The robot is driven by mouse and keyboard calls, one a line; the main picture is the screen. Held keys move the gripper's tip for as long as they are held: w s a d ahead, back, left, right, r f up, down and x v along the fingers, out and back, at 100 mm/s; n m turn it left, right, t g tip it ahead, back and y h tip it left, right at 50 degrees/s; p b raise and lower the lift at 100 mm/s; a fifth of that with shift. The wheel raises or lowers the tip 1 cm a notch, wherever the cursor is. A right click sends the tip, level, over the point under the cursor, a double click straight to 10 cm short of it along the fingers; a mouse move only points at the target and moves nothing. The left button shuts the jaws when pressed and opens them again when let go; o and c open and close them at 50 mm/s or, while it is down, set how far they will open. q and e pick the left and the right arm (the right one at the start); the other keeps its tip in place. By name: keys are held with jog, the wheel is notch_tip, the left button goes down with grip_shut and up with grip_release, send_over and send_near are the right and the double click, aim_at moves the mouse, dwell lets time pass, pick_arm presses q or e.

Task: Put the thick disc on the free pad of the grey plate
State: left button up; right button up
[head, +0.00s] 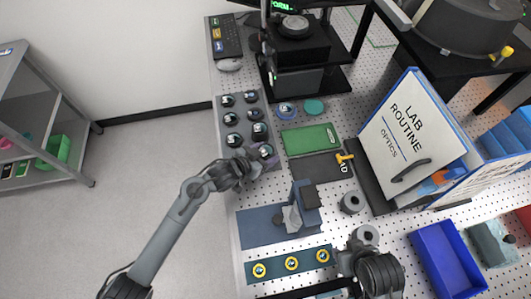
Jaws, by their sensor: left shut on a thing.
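The grey plate (242,112) lies along the table's left edge and carries dark, shiny-topped discs in two columns. My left gripper (254,162) is at the plate's near end, shut on what appears to be the thick disc (266,151). That disc sits at the near right corner of the plate, and whether it touches a pad is unclear. The gripper covers the near left corner, so a pad there is hidden. My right gripper (350,262) is low in the picture, away from the plate; its jaws do not show clearly.
A blue-grey stand (306,196) and a strip with yellow rings (291,263) are nearer. A lab binder (400,130) and a blue tray (447,262) are at right.

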pick_arm(q)
jog(key=shift+f, duration=0.1)
jog(key=o, duration=1.3)
jog(key=shift+c, duration=0.2)
